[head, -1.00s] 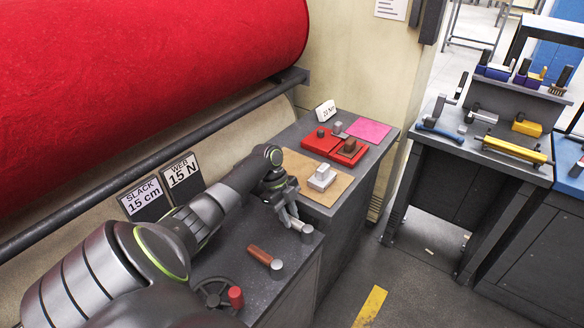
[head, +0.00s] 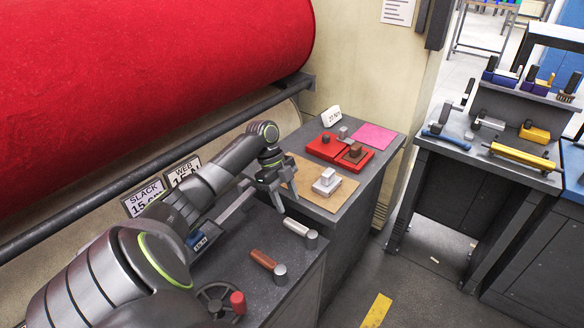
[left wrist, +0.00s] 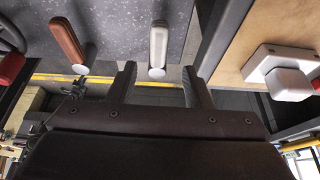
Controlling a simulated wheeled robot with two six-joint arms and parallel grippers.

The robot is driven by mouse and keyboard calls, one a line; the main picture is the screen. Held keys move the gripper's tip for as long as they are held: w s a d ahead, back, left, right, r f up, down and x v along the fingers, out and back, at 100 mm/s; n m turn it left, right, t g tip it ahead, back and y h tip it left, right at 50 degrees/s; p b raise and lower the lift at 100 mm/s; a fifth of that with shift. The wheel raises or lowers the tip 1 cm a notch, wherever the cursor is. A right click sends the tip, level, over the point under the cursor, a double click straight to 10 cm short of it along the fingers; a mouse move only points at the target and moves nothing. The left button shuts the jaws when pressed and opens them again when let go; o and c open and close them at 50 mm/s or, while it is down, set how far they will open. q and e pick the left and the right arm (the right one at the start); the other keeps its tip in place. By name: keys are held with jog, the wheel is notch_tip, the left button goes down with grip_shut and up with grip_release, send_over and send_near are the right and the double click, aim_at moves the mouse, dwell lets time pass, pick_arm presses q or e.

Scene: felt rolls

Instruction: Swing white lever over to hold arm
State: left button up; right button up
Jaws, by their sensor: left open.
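The white lever (head: 297,226) lies on the dark grey bench top, with its grey round pivot at its right end in the head view. It also shows in the left wrist view (left wrist: 158,42), pointing straight up the picture. My left gripper (head: 285,203) is open and empty, apart from the lever and just beyond its far-left end in the head view. In the left wrist view the two fingers stand on either side of the lever's line. My right gripper is not in view.
A brown lever (head: 262,259) and a handwheel with a red knob (head: 238,302) sit nearer on the same bench. A tan board (head: 335,197) with a white block (head: 327,181) lies beyond the gripper. A red felt roll (head: 150,80) hangs behind.

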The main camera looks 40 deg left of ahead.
pick_arm(q)
jog(key=b+v, duration=0.1)
jog(key=v, duration=0.9)
jog(key=shift+f, duration=0.15)
